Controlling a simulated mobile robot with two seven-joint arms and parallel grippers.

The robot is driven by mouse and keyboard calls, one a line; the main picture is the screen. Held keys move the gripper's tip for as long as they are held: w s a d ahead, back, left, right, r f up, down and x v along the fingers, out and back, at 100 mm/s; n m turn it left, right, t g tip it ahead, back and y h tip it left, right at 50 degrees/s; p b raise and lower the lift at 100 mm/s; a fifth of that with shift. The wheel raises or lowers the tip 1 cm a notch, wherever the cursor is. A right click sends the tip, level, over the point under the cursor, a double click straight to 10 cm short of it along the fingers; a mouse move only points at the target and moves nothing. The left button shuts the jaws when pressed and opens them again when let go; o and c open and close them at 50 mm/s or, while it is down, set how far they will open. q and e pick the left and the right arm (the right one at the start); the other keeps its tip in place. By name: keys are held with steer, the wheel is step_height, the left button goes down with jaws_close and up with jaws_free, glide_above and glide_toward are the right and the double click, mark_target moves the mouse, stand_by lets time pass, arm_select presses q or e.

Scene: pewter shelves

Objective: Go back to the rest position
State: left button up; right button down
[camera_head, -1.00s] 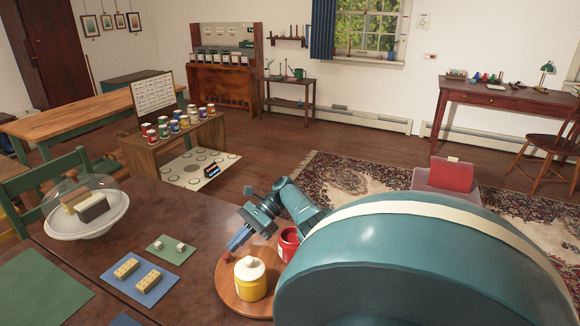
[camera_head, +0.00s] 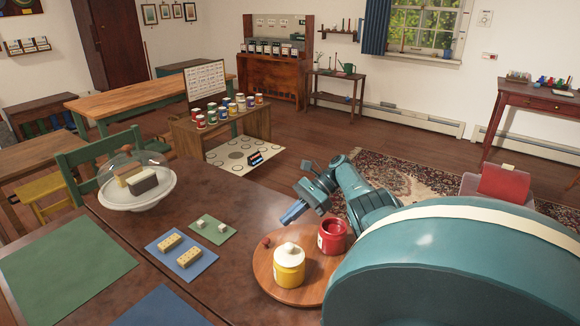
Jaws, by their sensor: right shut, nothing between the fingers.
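My right gripper (camera_head: 292,213) is shut and empty. Its blue fingers hang over the dark table, just beyond the round wooden board (camera_head: 262,268) in the picture. My teal right arm comes in from the lower right, and its large rounded link hides the right end of the table. On the board stand a yellow jar with a white lid (camera_head: 289,270) and a red jar (camera_head: 332,238). A small red ball (camera_head: 265,242) lies near the board's far left edge. My left gripper is out of view.
Left of the board lie a blue mat with two pale dotted blocks (camera_head: 190,262), a small green mat with white cubes (camera_head: 218,233) and a large green mat (camera_head: 60,268). A glass dome (camera_head: 135,180) covers blocks on a white stand. Open floor lies beyond the table.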

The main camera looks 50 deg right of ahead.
steer(key=shift+b+v, duration=0.55)
steer(key=shift+v, duration=0.5)
steer(key=shift+s+d+r, duration=0.1)
steer(key=shift+d+r, duration=0.15)
steer(key=shift+r, duration=0.1)
